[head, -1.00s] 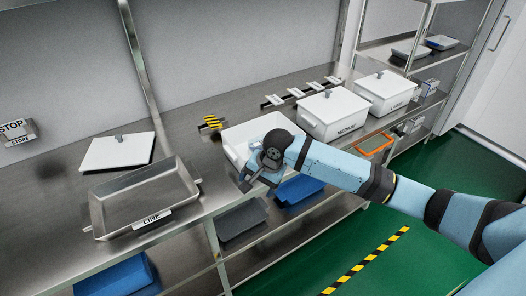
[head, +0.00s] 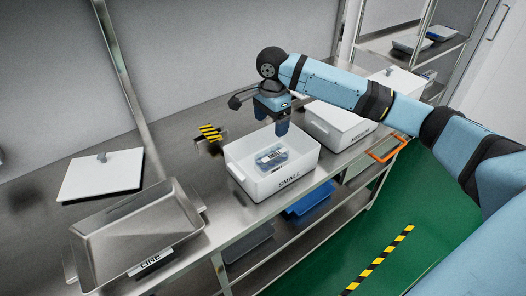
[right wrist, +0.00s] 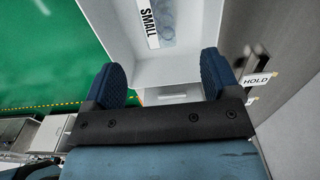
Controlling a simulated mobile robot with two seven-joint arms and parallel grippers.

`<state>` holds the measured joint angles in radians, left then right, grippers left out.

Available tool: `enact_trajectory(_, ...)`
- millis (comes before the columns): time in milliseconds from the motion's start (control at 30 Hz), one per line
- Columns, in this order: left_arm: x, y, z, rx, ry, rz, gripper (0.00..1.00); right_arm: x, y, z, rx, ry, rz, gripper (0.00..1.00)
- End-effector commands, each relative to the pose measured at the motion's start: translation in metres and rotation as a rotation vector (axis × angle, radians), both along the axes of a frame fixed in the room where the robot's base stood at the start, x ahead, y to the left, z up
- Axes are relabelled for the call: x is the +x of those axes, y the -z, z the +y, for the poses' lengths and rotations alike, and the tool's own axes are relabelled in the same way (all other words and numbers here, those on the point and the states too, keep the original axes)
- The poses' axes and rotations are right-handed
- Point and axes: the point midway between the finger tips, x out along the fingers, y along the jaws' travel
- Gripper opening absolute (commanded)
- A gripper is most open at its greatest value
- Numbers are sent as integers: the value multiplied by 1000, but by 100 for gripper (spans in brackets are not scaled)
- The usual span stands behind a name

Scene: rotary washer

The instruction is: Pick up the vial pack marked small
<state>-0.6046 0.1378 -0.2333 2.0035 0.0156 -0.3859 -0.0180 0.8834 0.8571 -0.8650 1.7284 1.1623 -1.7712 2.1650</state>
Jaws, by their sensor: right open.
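The vial pack (head: 271,157) lies inside the open white bin marked SMALL (head: 289,184), on the steel bench. It looks bluish and clear with a white label. In the right wrist view the pack (right wrist: 168,22) shows partly at the top edge, its label reading SMALL, inside the white bin (right wrist: 195,62). My right gripper (head: 283,131) is above the bin's far right part, pointing down, apart from the pack. In the right wrist view its blue fingers (right wrist: 165,80) are spread with nothing between them. My left gripper is not in view.
A white lid (head: 102,176) lies on the bench at left, behind a steel tray marked LINE (head: 140,225). A HOLD sign (right wrist: 257,79) shows in the wrist view.

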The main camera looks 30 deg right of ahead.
Motion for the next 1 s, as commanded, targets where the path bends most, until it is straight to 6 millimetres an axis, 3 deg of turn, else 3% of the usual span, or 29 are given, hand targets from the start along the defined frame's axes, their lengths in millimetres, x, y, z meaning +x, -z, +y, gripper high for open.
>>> enact_trajectory(400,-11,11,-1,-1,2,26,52,-1,72,-1,0,2,4,82)
enact_trajectory(667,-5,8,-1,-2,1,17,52,-1,92,-1,0,1,2,82)
enact_trajectory(1000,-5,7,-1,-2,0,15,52,-2,134,-4,-1,1,1,82)
